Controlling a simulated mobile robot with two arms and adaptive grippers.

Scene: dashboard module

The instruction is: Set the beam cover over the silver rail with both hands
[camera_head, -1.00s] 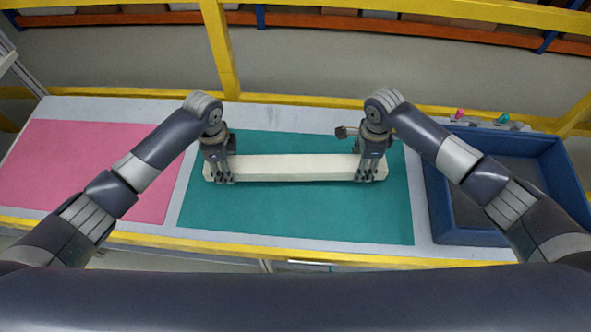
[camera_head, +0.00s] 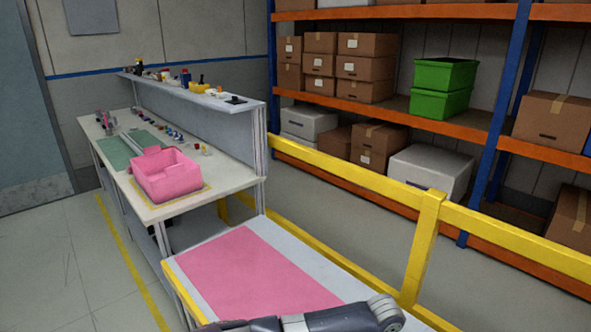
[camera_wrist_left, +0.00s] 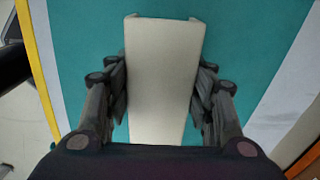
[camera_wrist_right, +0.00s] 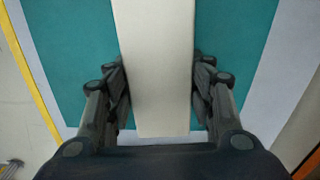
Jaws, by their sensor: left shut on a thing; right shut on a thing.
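The beam cover is a long cream channel-shaped piece. In the left wrist view the cover (camera_wrist_left: 163,60) runs between the fingers of my left gripper (camera_wrist_left: 162,88), which is shut on it near one end. In the right wrist view the cover (camera_wrist_right: 153,50) lies between the fingers of my right gripper (camera_wrist_right: 157,85), shut on it near the other end. Teal mat shows beneath in both. The head view shows neither gripper nor the cover. A pale grey strip (camera_head: 148,140) lies on a distant green mat; I cannot tell if it is the silver rail.
In the head view a bench (camera_head: 148,210) with a pink bin (camera_head: 168,177) and small parts stands left. The near table carries a pink mat (camera_head: 262,268). A yellow guard rail (camera_head: 375,180) runs before shelving with boxes. Open floor (camera_head: 60,255) lies at left.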

